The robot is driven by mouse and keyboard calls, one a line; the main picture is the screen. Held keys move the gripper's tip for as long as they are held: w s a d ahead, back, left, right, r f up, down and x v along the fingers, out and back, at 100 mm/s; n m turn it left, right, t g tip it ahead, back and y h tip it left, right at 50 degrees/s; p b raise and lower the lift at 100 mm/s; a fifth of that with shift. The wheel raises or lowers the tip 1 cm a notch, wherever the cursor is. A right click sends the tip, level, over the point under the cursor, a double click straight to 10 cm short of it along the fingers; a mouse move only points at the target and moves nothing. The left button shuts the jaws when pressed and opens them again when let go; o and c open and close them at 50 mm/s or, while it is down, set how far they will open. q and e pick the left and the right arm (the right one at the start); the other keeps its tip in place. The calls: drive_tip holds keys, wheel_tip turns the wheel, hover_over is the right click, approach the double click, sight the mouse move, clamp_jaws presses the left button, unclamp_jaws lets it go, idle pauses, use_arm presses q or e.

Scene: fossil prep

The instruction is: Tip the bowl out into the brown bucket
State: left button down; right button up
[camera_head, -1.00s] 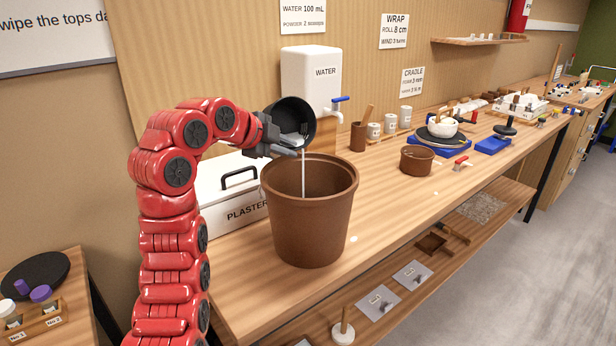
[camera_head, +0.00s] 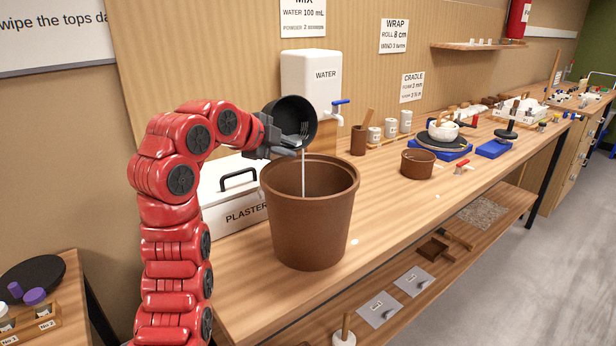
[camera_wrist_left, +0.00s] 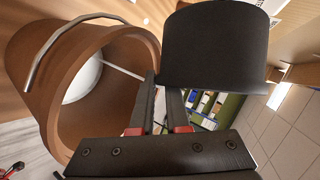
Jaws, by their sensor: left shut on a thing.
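The black bowl (camera_head: 288,112) is tipped on its side above the brown bucket (camera_head: 310,225), its mouth facing right and down. A thin white stream (camera_head: 303,175) falls from its lip into the bucket. Pale streaks show inside the bowl. My left gripper (camera_head: 280,149) is shut on the bowl at its lower left side. In the left wrist view the bowl's dark outer wall (camera_wrist_left: 215,45) hides its inside. The bucket (camera_wrist_left: 45,90) is beside it there, with a white patch (camera_wrist_left: 83,80) inside. My right gripper is not in view.
The white plaster box (camera_head: 230,195) stands left of the bucket, and the white water tank (camera_head: 305,75) with its blue-handled tap is behind. A smaller brown pot (camera_head: 417,163) stands to the right. The bench front right of the bucket is mostly clear.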

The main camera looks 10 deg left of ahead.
use_arm(q)
drive_tip(key=shift+b, duration=0.55)
drive_tip(key=shift+s, duration=0.1)
drive_tip(key=shift+m+t+y+b, duration=0.4)
drive_tip(key=shift+m+t+b, duration=0.25)
drive_tip(key=shift+b, duration=0.55)
